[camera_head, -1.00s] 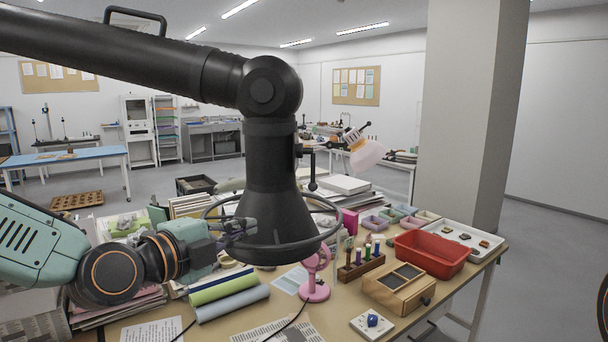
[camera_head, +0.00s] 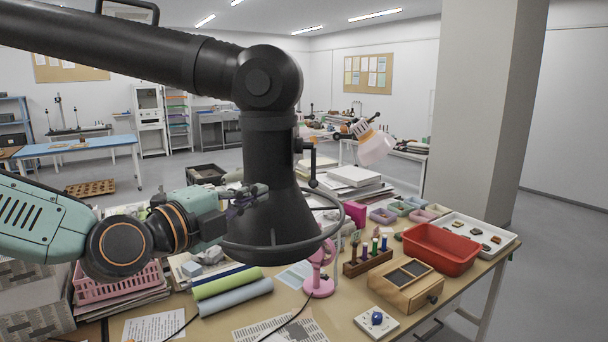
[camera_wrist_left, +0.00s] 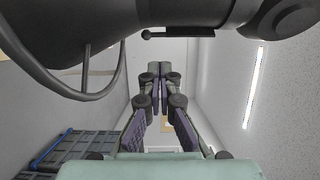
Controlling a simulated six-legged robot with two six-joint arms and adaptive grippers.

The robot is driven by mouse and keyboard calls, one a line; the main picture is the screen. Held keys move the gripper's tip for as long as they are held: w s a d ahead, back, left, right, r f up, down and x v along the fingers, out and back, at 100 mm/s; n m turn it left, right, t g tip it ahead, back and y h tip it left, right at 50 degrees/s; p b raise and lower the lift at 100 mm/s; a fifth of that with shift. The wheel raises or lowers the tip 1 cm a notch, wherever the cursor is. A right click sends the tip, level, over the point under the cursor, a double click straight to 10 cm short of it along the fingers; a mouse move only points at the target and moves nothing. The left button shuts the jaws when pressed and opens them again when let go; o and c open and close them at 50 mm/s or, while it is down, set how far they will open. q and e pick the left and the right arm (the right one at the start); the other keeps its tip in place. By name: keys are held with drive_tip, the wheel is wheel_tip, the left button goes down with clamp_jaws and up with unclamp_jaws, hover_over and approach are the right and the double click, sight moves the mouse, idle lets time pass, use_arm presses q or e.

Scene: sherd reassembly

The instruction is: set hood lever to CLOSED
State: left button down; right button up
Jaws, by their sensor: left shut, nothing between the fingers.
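The black fume hood (camera_head: 268,215) hangs from a thick jointed arm, with a ring around its flared mouth. Its small black lever (camera_head: 312,164) is on the right side of the neck, its rod hanging down to a ball end. In the left wrist view the lever (camera_wrist_left: 180,33) shows at the top, beyond the fingertips and apart from them. My left gripper (camera_head: 262,190) comes in from the left at the hood's flared part, left of the lever. Its fingers (camera_wrist_left: 162,72) are shut and empty in the wrist view. I cannot read any lever marking. My right gripper is not in view.
Below the hood, the table (camera_head: 170,305) holds a pink fan (camera_head: 318,272), rolled sheets (camera_head: 232,297), a wooden box (camera_head: 405,286), a red tray (camera_head: 441,247) and a pink basket (camera_head: 118,284). The hood and its ring (camera_wrist_left: 75,88) stand close to my left gripper.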

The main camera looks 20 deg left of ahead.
use_arm(q)
drive_tip(key=b, duration=0.2)
approach(312, 171)
drive_tip(key=p+x, duration=0.1)
drive_tip(key=x, duration=0.5)
drive_tip(key=shift+w+d+p, duration=0.1)
drive_tip(key=shift+w+p, duration=0.25)
drive_tip(key=shift+p, duration=0.05)
drive_tip(key=shift+w, duration=0.1)
idle(0.4)
